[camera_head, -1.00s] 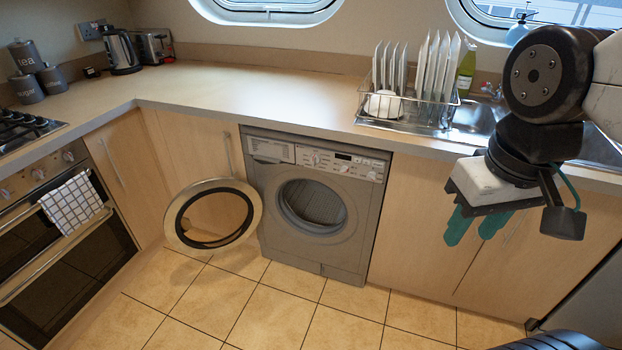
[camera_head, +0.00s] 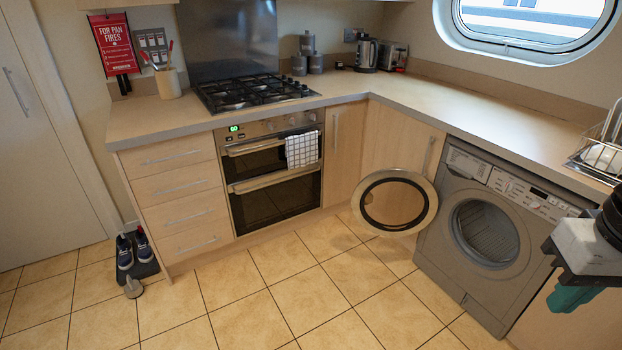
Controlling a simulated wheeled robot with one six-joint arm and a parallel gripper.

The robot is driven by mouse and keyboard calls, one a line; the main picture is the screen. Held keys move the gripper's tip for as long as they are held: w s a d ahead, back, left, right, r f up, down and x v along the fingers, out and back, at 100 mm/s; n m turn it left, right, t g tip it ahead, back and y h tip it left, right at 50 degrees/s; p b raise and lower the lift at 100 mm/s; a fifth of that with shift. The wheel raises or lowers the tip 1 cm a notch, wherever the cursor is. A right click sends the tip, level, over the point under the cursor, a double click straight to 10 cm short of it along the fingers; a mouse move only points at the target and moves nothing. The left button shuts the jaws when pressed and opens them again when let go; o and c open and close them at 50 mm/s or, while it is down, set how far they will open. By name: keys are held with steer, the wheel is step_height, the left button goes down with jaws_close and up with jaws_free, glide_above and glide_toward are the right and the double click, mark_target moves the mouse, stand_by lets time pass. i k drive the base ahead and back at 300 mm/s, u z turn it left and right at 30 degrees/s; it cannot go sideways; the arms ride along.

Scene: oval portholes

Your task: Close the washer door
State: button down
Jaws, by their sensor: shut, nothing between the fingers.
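The grey washer (camera_head: 480,240) stands under the counter at the right. Its round door (camera_head: 424,212), a pale ring with a dark inner rim, is swung wide open to the left of the washer. The drum opening (camera_head: 487,233) is uncovered. My gripper (camera_head: 572,298) is at the right edge, in front of the cupboard right of the washer. Its teal fingers point down, shut and empty, and it is apart from the door. Part of my arm is cut off by the picture's edge.
An oven (camera_head: 275,175) with a checked towel and a drawer unit (camera_head: 183,205) stand left of the door. The tiled floor (camera_head: 290,290) in front is clear.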

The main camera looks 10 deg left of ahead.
mark_target(362, 196)
steer(key=u, duration=0.75)
steer(key=i, duration=0.85)
steer(key=z, duration=0.75)
steer(key=i, duration=0.5)
steer(key=z, duration=0.55)
